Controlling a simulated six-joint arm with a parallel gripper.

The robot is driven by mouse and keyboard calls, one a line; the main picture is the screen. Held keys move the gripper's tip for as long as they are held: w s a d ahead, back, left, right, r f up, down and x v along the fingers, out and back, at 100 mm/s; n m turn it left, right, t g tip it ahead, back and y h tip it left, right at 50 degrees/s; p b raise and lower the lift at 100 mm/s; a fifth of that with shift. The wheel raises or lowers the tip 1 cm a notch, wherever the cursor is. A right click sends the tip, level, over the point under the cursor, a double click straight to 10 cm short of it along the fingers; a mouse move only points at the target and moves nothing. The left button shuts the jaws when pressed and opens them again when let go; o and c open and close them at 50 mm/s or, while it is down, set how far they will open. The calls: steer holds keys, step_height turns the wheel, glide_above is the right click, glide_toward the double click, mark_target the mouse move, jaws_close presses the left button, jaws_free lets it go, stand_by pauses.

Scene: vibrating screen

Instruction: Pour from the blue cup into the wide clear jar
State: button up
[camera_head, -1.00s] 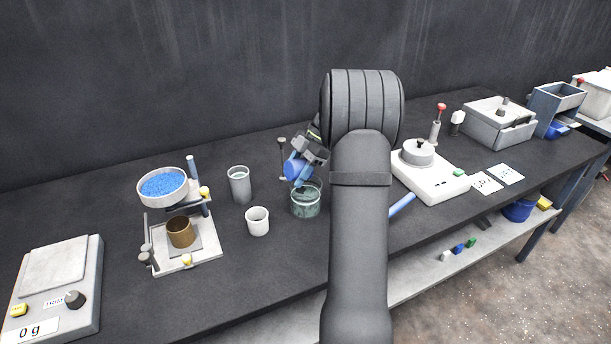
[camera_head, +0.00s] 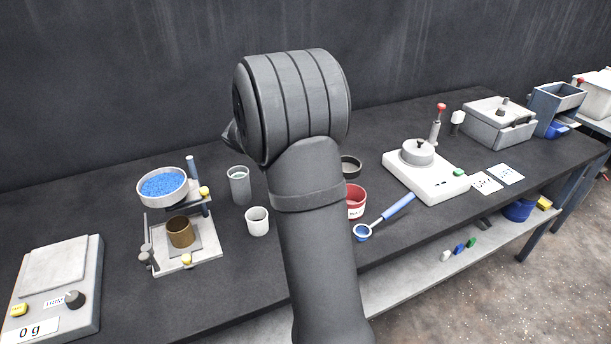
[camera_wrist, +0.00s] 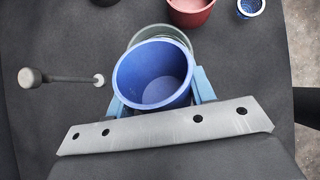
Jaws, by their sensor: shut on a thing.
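The blue cup (camera_wrist: 153,75) is held between the two blue fingers of my gripper (camera_wrist: 160,92) in the wrist view. I look down into its open mouth, and its inside looks bare. The wide clear jar (camera_wrist: 166,31) shows as a greenish glass rim just beyond the cup, partly covered by it. I cannot tell the height gap between cup and jar. In the head view my arm hides the gripper, the cup and the jar.
A red container (camera_head: 356,203) and a blue-handled scoop (camera_head: 397,206) lie right of my arm. A white cup (camera_head: 257,222), a grey cylinder (camera_head: 239,187) and a stand with a bowl of blue grains (camera_head: 163,186) are left.

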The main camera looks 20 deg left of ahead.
steer(key=shift+s+a+f+t+h, duration=0.2)
steer(key=shift+s+f+t+h, duration=0.1)
steer(key=shift+t+h, duration=0.2)
steer(key=shift+s+a+f+t+h, duration=0.15)
steer(key=shift+s+t+h, duration=0.15)
steer(key=shift+t+h, duration=0.15)
steer(key=shift+s+a+r+t+h, duration=0.15)
steer(key=shift+a+t+h, duration=0.15)
steer(key=shift+t, duration=0.25)
steer(key=shift+s+a+t+h, duration=0.15)
steer(key=shift+a+t, duration=0.15)
steer(key=shift+t, duration=0.2)
steer(key=shift+r, duration=0.1)
steer(key=shift+r+t, duration=0.3)
steer(key=shift+r, duration=1.2)
